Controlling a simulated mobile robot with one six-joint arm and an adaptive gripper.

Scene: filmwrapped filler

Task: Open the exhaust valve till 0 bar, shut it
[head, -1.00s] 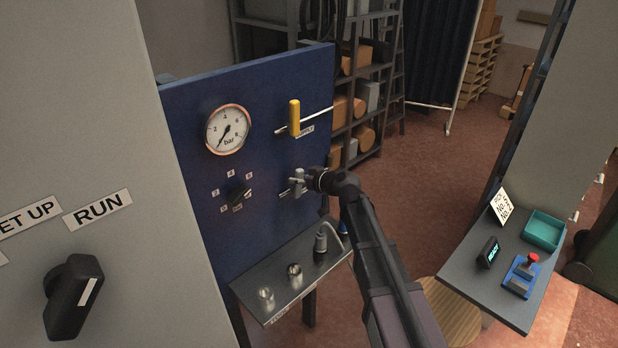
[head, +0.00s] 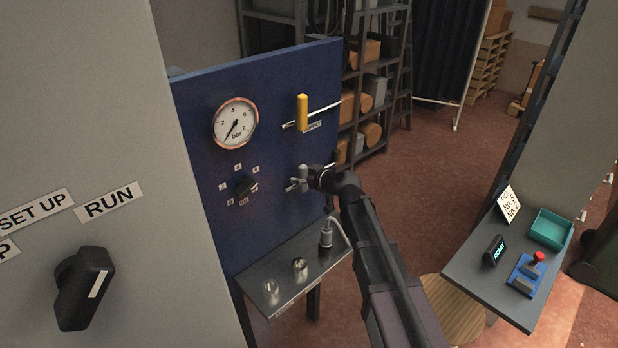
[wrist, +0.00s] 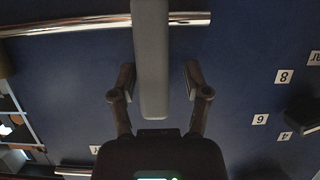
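The exhaust valve (head: 298,185) sits low on the blue panel, partly hidden by my gripper (head: 312,178). In the wrist view its grey lever (wrist: 151,60) lies crosswise to a shiny pipe (wrist: 75,26). My gripper (wrist: 158,84) is open, with one finger on each side of the lever's end. A gap shows on the right side and a narrower one on the left. The round pressure gauge (head: 235,123) has its needle pointing down-left, close to the low end of the scale.
The yellow supply handle (head: 302,112) stands upright across its pipe above the exhaust valve. A black numbered selector knob (head: 246,186) is to the left. A metal shelf (head: 278,285) with small fittings juts out below. A grey cabinet with a black switch (head: 84,287) stands at left.

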